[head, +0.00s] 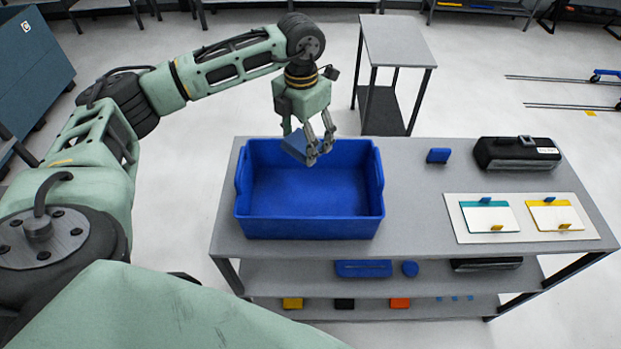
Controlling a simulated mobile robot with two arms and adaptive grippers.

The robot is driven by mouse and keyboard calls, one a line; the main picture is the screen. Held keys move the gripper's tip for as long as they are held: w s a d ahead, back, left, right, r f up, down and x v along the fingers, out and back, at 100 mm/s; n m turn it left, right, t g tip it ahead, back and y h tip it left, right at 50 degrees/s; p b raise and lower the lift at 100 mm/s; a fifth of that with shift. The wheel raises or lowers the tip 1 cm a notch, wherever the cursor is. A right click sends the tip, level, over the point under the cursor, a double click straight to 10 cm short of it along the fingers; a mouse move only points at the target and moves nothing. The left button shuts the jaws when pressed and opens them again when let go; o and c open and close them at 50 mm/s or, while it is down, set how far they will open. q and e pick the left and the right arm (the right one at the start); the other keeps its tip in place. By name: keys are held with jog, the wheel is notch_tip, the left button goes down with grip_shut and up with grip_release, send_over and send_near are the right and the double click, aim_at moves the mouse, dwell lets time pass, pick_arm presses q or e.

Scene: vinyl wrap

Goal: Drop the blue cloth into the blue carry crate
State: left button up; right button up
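The blue carry crate (310,224) stands open on the left part of the grey table top. My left gripper (308,148) points down over the crate's back rim. The crate's visible floor is bare. My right gripper is out of view.
To the right on the table top are a small blue block (438,156), a black case (517,153) and a white board (470,238) with teal and yellow cards. Lower shelves hold blue, yellow, black and orange items. A grey side table (395,40) stands behind.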

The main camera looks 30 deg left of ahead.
pick_arm(q)
jog(key=shift+w+a+r+n, duration=0.15)
jog(key=shift+w+a+n, duration=0.25)
jog(key=shift+n, duration=0.4)
jog(key=shift+f, duration=0.2)
jog(key=shift+s+f+b, duration=0.2)
jog(key=shift+f+b, duration=0.3)
jog(key=shift+f, duration=0.1)
notch_tip(320, 180, down, 4)
jog(key=shift+w+f+b, duration=0.1)
jog(key=shift+b, duration=0.9)
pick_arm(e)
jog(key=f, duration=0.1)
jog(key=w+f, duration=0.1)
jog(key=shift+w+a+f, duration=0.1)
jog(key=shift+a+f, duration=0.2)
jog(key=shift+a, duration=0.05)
pick_arm(q)
jog(key=o, duration=1.1)
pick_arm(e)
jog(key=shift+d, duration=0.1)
